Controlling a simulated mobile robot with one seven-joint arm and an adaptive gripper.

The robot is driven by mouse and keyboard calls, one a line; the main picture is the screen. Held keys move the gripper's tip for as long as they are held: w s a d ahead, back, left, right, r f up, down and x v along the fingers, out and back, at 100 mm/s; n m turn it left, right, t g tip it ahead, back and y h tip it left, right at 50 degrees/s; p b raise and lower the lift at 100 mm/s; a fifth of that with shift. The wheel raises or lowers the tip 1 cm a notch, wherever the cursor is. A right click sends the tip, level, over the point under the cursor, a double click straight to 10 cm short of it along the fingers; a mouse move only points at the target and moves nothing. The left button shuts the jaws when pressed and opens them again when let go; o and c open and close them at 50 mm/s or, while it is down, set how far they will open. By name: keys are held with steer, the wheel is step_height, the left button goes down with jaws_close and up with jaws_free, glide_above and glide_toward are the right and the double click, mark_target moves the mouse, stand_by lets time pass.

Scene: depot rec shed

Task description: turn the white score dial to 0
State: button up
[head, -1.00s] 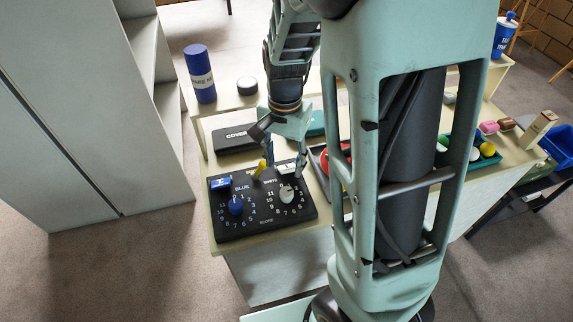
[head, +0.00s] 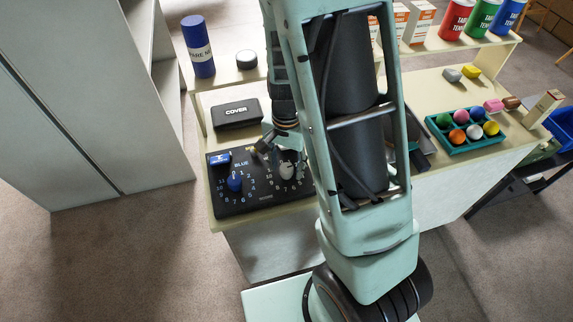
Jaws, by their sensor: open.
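The black score board (head: 262,203) lies on the near left end of the bench. It carries a blue dial (head: 235,182) on its left and the white score dial (head: 287,171) on its right, each in a ring of numbers. I cannot read which number the white dial points to. My gripper (head: 278,153) is open and points down just behind the white dial. My arm hides one finger and part of the white side of the board. I cannot tell whether a finger touches the dial.
A black COVER case (head: 237,113) lies behind the board. A blue cylinder (head: 199,47) and a dark round puck (head: 246,59) stand on the raised shelf. A teal tray (head: 470,145) of coloured balls sits to the right. A grey cabinet (head: 75,100) stands at left.

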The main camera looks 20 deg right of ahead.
steer(key=shift+c, duration=0.7)
steer(key=c, duration=1)
steer(key=n+b, duration=0.2)
steer(key=n, duration=0.2)
steer(key=shift+f, duration=0.1)
steer(key=n+b, duration=0.2)
steer(key=n, duration=0.2)
steer(key=shift+n, duration=0.3)
steer(key=n, duration=0.4)
steer(key=shift+b, duration=0.3)
steer(key=shift+n, duration=2)
